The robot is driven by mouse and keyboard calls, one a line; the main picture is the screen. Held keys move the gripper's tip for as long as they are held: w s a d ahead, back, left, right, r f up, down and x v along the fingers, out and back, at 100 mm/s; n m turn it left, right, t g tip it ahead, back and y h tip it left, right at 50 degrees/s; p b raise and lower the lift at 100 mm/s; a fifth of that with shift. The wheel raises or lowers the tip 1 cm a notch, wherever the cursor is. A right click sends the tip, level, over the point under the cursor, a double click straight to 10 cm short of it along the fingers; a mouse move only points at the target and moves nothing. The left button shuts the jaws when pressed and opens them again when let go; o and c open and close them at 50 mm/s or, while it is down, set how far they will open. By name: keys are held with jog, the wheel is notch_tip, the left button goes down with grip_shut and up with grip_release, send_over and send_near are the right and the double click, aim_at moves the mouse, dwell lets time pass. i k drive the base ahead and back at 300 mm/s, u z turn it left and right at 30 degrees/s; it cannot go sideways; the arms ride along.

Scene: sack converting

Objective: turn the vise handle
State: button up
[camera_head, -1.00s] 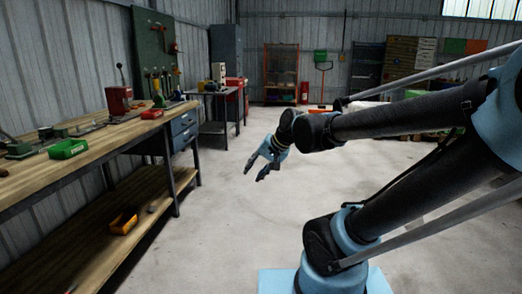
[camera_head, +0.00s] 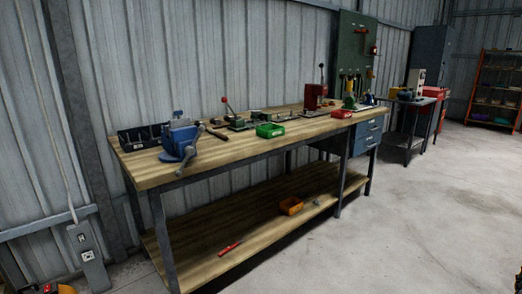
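A blue vise (camera_head: 181,137) is mounted at the near left corner of the wooden workbench (camera_head: 240,147). Its handle is at the front of the vise, but at this distance I cannot make out its exact angle. My gripper is out of view, and no part of my arm shows now.
A black bin (camera_head: 143,137) stands behind the vise. A green tray (camera_head: 270,130), a red press (camera_head: 315,96) and a red tray (camera_head: 341,113) are along the bench. An orange tray (camera_head: 291,206) and a red tool (camera_head: 230,248) lie on the lower shelf. The floor (camera_head: 400,235) at right is clear.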

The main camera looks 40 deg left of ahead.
aim_at(189, 150)
jog(key=u, duration=2.15)
